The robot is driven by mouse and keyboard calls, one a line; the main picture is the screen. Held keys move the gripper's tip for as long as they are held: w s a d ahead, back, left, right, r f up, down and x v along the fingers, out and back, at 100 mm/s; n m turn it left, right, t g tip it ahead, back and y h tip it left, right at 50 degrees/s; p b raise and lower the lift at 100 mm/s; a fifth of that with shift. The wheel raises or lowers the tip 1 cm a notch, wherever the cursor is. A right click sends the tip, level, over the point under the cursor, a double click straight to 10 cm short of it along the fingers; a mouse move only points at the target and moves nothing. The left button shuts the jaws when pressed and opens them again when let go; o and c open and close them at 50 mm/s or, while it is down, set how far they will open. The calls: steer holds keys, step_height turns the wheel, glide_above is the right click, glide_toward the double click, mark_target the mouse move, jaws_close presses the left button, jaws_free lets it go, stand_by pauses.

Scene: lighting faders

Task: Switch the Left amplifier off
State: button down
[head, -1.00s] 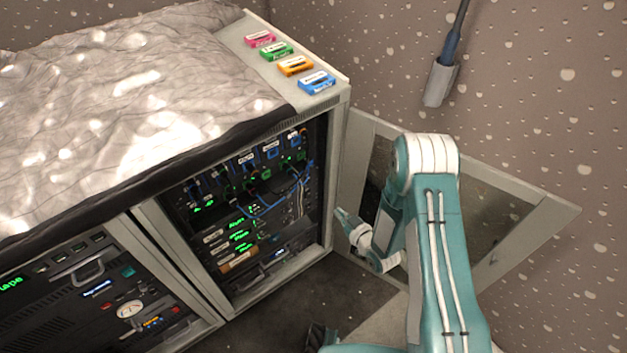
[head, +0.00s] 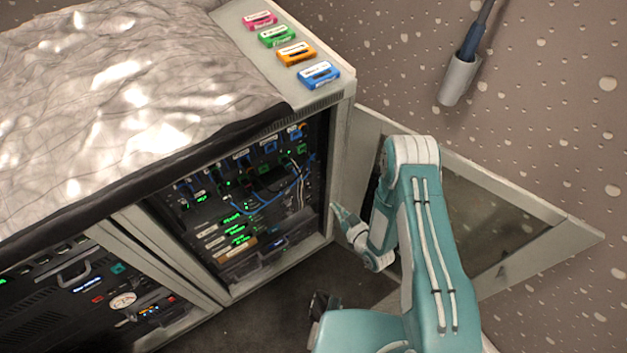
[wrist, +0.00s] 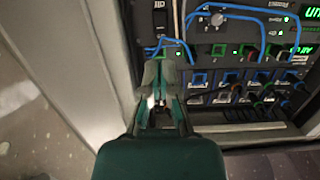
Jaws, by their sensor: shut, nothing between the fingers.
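The amplifier rack (head: 245,200) stands with its front open in the head view, full of units with green displays and blue cables. Its panel with cables (wrist: 240,75) also fills the upper right of the wrist view, seen at an unusual angle. I cannot tell which unit is the Left amplifier; the labels are too small to read. My gripper (head: 335,208) is just in front of the rack's right edge post. In the wrist view my gripper (wrist: 158,68) is shut and empty, its tips over the panel's edge, and it hides part of the panel. Contact is not clear.
An open door (head: 580,240) with a dark pane stands right of the rack, behind my arm. Coloured cassettes (head: 296,53) lie on the rack top beside a crumpled silvery cover (head: 120,90). A second cabinet (head: 75,305) stands at left. A holder (head: 458,82) hangs on the wall.

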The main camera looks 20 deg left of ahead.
mark_target(310, 177)
steer(key=x, duration=1.3)
steer(key=shift+s, duration=0.1)
steer(key=shift+a, duration=0.1)
